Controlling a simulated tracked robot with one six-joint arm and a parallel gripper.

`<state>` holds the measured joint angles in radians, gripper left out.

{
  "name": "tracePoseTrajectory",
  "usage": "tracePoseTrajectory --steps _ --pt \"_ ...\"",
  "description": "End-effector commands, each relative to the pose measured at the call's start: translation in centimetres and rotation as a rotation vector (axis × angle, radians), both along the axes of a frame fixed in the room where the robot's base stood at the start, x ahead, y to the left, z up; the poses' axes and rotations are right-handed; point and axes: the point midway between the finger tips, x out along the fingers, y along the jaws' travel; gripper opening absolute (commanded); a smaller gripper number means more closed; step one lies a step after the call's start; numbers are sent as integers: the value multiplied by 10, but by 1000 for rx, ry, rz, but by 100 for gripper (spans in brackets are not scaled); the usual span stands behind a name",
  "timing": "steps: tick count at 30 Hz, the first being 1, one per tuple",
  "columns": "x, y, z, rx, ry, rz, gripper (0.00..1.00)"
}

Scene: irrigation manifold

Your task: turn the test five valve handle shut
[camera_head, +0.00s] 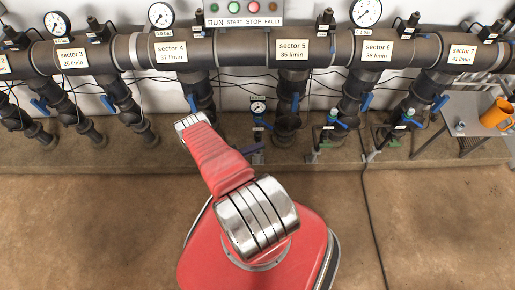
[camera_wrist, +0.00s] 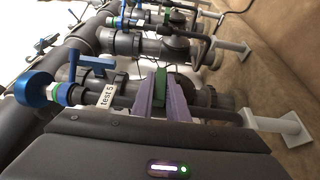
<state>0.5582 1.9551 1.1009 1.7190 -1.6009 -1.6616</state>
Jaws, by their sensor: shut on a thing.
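In the wrist view, the white "test 5" label (camera_wrist: 107,95) sits on a small pipe beside my gripper (camera_wrist: 163,92). My gripper's purple fingers are closed around a green handle (camera_wrist: 161,78), taken as the test five valve handle. The handle stands out between the fingers, and its lower part is hidden by them. The valve body under the fingers is mostly hidden.
In the head view, a neighbouring small valve (camera_head: 331,122) stands to the right. The floor in front is clear except a cable.

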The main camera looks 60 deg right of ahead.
Motion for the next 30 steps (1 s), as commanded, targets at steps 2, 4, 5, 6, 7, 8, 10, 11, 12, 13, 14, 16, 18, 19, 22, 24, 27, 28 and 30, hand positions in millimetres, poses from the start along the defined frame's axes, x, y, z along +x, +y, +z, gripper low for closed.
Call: tracePoseTrajectory --steps 2,4,5,6,7,8,10,11,12,13,14,16,18,19,22,24,27,28,30 --pt "3 -1 -2 6 -7 8 15" --pt "2 -1 -2 6 -7 8 20" --pt "2 -1 -2 6 -7 7 22" --pt "2 -1 -2 6 -6 7 25" --pt "2 -1 -2 5 -5 6 27" --pt "2 0 -2 5 -5 6 29" --pt "1 0 -2 4 -5 5 31" --pt "1 0 -1 4 -5 5 31" --pt "1 0 -1 4 -5 4 31" --pt "1 0 -1 3 -4 4 31" --pt "1 0 -1 3 -4 4 31" --pt "1 0 -1 3 -4 3 31" --pt "2 1 -1 2 -3 4 31" --pt "3 1 -1 2 -3 4 31" --pt "6 5 -1 2 -3 5 31" --pt "10 10 -1 3 -3 5 31" --pt "18 19 -1 3 -3 6 31" --pt "21 23 -1 3 -3 6 31" --pt "28 30 -2 2 -3 6 31"
